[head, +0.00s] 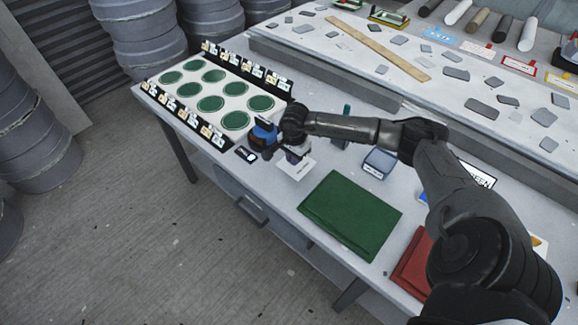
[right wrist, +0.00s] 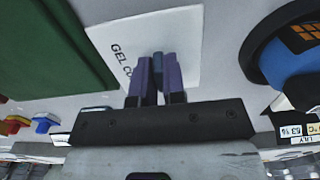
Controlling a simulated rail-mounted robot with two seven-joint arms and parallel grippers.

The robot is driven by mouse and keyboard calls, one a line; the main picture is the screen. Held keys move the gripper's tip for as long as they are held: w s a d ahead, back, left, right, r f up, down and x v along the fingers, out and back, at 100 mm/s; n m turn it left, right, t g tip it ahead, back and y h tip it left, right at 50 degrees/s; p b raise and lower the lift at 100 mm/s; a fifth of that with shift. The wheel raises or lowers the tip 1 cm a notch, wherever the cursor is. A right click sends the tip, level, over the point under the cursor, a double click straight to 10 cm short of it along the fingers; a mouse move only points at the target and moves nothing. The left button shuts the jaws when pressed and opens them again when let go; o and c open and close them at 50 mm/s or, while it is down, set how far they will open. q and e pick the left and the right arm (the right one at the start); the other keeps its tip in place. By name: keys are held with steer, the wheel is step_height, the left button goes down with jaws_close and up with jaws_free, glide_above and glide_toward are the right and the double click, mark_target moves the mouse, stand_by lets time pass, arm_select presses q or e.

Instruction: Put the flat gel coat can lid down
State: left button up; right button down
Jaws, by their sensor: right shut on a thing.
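My right gripper (head: 297,157) is over a white card (head: 293,172) on the table, left of the green mat. The card shows in the right wrist view (right wrist: 110,35) with the letters "GEL CO" partly covered by my fingers. There the purple-tipped fingers of my right gripper (right wrist: 158,72) are close together on a narrow slate-coloured piece (right wrist: 158,66), which I take for the gel coat can lid. Most of it is hidden, so I cannot tell whether it touches the card. My left gripper is not in view.
A blue thing with a dark round rim (head: 264,132) stands close left of my gripper. A rack of green discs (head: 210,92) is at the left. A green mat (head: 350,215), a red mat (head: 413,272) and a blue-grey box (head: 380,163) lie to the right.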

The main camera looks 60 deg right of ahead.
mark_target(289, 166)
steer(key=shift+w+a+f, duration=0.15)
steer(key=shift+w+f, duration=0.35)
steer(key=shift+w, duration=0.3)
steer(key=shift+f, duration=2.05)
steer(key=shift+b, duration=0.3)
steer(key=shift+f, duration=0.15)
steer(key=c, duration=1.2)
jaws_free()
